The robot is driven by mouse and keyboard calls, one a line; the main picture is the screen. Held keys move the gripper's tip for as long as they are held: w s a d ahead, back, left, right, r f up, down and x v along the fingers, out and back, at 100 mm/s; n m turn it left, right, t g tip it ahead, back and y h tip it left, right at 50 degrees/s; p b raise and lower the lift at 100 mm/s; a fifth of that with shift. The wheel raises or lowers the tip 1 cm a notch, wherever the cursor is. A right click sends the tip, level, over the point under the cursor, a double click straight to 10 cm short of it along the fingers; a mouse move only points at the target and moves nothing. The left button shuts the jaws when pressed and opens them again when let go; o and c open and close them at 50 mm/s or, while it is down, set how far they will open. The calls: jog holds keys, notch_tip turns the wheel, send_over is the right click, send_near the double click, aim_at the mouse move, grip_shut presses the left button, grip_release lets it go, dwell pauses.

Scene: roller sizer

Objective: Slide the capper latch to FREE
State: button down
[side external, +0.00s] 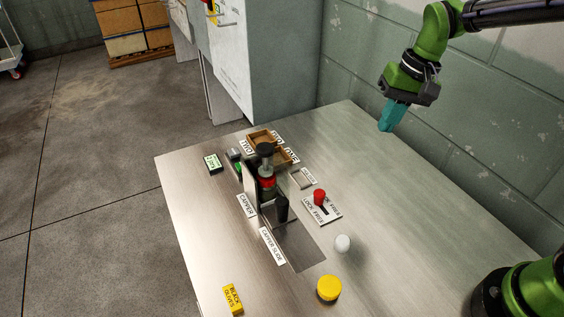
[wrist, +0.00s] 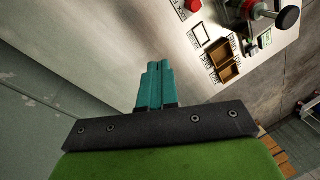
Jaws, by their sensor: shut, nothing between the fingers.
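The capper latch is a red knob (side external: 319,197) on a white plate (side external: 322,209) with lettering that includes LOCK and FREE. The knob stands near the upper left of the plate, beside a dark slot. The capper (side external: 266,185) is a dark upright press with a red collar, left of the plate. My gripper (side external: 386,127) has teal fingers, shut and empty, high above the back right of the table and well apart from the latch. Its fingers (wrist: 158,65) also show closed in the wrist view.
Wooden trays (side external: 264,139) stand behind the capper. A white ball-like piece (side external: 342,243), a yellow round cap (side external: 329,288) and a yellow BLACK OLIVES block (side external: 233,299) lie toward the front. The right part of the table (side external: 400,200) is clear. A block wall is behind.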

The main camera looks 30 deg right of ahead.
aim_at(319, 197)
jog(key=w+a+f+m+g, duration=0.2)
jog(key=w+f, duration=0.1)
jog(key=w, duration=0.2)
jog(key=w+a+f+m+g+y, duration=0.1)
jog(key=w+a+f+g, duration=0.1)
jog(key=w, duration=0.4)
jog(key=shift+w+a+f+m+g, duration=0.15)
jog(key=shift+w+f+m+g, duration=0.25)
jog(key=shift+f, duration=0.55)
jog(key=shift+s+f, duration=0.1)
jog(key=shift+s, duration=0.05)
jog(key=x, duration=1)
jog(key=shift+s, duration=0.1)
jog(key=shift+s+a+r, duration=0.25)
jog(key=shift+s+a, duration=0.65)
jog(key=shift+a, duration=0.05)
jog(key=shift+s+a, duration=0.45)
jog(key=shift+s, duration=0.1)
